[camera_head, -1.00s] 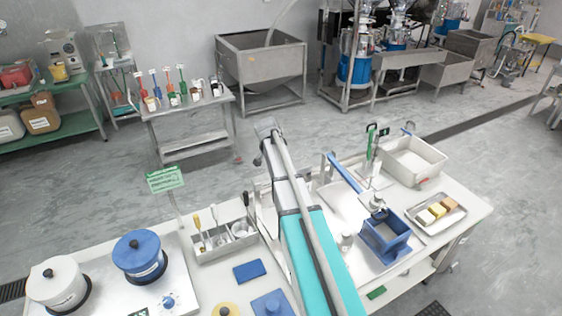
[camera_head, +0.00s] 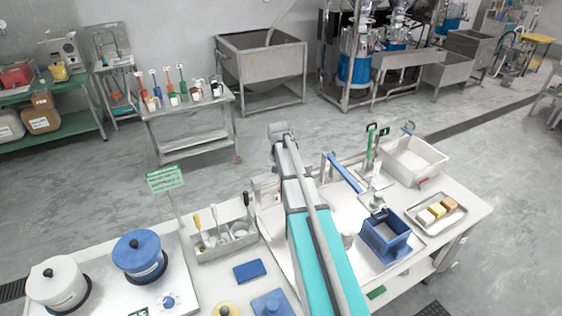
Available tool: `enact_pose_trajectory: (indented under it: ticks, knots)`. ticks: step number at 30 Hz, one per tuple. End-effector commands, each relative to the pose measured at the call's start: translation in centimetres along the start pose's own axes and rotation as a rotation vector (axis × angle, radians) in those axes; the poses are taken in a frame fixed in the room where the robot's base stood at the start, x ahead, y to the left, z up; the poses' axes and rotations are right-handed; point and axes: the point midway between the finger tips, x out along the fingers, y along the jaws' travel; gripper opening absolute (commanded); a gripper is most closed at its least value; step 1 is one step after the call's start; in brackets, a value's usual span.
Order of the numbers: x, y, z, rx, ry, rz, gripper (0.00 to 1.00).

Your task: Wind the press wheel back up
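I cannot pick out the press wheel for certain; my arm (camera_head: 315,235) covers part of the bench. To the right of my arm, a slanting blue bar (camera_head: 345,172) stands over a pale metal plate. Just beyond its lower end, a small metal fitting (camera_head: 377,201) sits above an open blue box (camera_head: 386,238). A green upright handle (camera_head: 371,143) stands behind them. My arm reaches from the bottom edge up over the bench, ending in a grey joint. My gripper is hidden behind the arm or out of the picture, so its fingers do not show.
To the right are a white tub (camera_head: 414,161) and a metal tray (camera_head: 458,219) of small blocks. To the left are a tool caddy (camera_head: 226,240), a green sign (camera_head: 165,179), a blue-lidded pot (camera_head: 139,257) and a white pot (camera_head: 58,284). Open floor lies behind the bench.

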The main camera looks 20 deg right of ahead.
Motion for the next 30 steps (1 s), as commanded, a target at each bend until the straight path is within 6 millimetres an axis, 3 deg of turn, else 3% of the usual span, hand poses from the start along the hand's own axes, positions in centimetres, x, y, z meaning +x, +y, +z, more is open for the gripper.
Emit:
enact_pose_trajectory:
  ticks: [30]
  knots:
    - [0.09, -0.16, -0.59, -0.828, 0.01, -0.344, 0.43]
